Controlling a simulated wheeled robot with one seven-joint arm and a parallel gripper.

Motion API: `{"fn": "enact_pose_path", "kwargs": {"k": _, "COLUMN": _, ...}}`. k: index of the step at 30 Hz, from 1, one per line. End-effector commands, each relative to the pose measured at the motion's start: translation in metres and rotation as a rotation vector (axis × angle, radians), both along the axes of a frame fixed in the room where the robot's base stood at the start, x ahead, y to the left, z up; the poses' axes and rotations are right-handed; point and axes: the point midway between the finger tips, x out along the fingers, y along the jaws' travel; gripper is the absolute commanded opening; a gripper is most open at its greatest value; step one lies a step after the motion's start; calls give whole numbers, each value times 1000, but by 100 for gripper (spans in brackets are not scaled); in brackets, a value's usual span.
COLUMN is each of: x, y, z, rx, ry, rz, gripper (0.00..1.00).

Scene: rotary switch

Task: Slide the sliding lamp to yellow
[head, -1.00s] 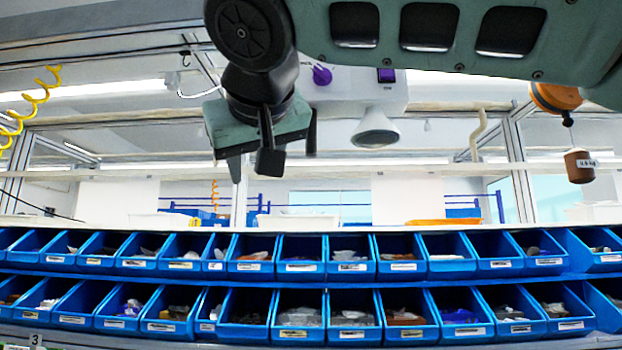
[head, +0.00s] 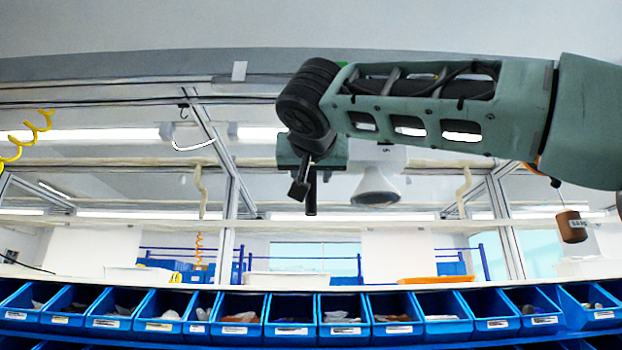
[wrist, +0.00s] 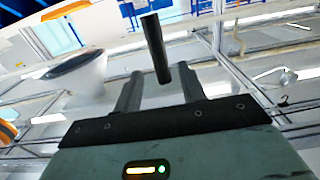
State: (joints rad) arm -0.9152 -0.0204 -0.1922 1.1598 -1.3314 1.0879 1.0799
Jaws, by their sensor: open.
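The lamp (head: 376,187) is a pale cone hanging under a whitish housing (head: 393,157), right of centre in the head view. My arm hides most of that housing, including any knob on it. The lamp also shows at the left of the wrist view (wrist: 75,82), with a dark oval face. My gripper (head: 305,195) hangs left of the lamp in the head view, with a gap between them in the picture. In the wrist view its two fingers (wrist: 160,90) stand apart with nothing held between them. A dark rod crosses the view just beyond them.
Blue bins (head: 290,318) line the bottom of the head view. A brown weight (head: 573,227) hangs at the right, and a yellow coiled hose (head: 25,138) at the left. A metal frame post (head: 230,215) stands behind. The space left of my gripper looks clear.

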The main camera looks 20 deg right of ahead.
Motion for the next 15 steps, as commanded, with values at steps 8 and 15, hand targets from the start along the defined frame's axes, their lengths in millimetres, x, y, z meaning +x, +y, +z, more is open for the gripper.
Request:
{"fn": "enact_pose_path", "kwargs": {"k": 8, "x": 46, "y": -15, "z": 3, "rx": -3, "ry": 2, "rz": -2, "gripper": 41}}
{"fn": "enact_pose_path", "kwargs": {"k": 15, "x": 61, "y": -20, "z": 0, "rx": 0, "ry": 0, "rz": 1, "gripper": 41}}
